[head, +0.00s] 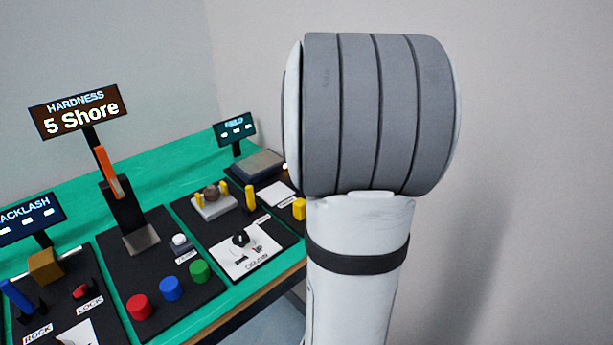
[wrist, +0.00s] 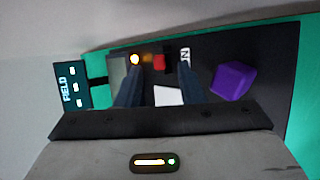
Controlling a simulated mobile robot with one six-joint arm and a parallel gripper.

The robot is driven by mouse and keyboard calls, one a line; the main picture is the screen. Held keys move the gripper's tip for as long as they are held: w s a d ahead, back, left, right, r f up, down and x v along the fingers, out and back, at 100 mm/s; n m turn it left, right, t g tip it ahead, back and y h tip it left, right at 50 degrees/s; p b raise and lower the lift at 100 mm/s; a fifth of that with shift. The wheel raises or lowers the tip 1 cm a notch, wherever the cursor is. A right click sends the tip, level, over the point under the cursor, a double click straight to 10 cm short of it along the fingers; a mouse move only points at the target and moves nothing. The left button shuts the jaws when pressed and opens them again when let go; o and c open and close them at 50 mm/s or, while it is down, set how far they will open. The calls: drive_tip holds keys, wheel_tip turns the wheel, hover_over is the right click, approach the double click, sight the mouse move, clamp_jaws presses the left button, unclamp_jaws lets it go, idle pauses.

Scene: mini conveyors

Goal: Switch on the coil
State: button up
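The station with the "FIELD" display (wrist: 73,86) shows in the wrist view; its display (head: 234,128) is also in the head view. A flat grey block (head: 257,164), possibly the coil, sits on its black panel, with its edge visible in the wrist view (wrist: 117,70). A small red part (wrist: 160,62), perhaps a switch, lies between my fingertips in the picture, beside a glowing amber lamp (wrist: 134,59). A partly hidden white label (wrist: 185,55) is near the right finger. My gripper (wrist: 160,78) is open and empty above the panel; contact cannot be told.
A purple block (wrist: 233,82) and a white pad (wrist: 168,96) lie on the same panel. In the head view, the neighbouring panel holds a black knob (head: 240,239); farther left are red (head: 139,307), blue (head: 172,288) and green (head: 200,271) buttons. My arm hides the right side.

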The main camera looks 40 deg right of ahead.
drive_tip(key=shift+b+x, duration=0.3)
drive_tip(key=shift+x, duration=0.85)
clamp_jaws()
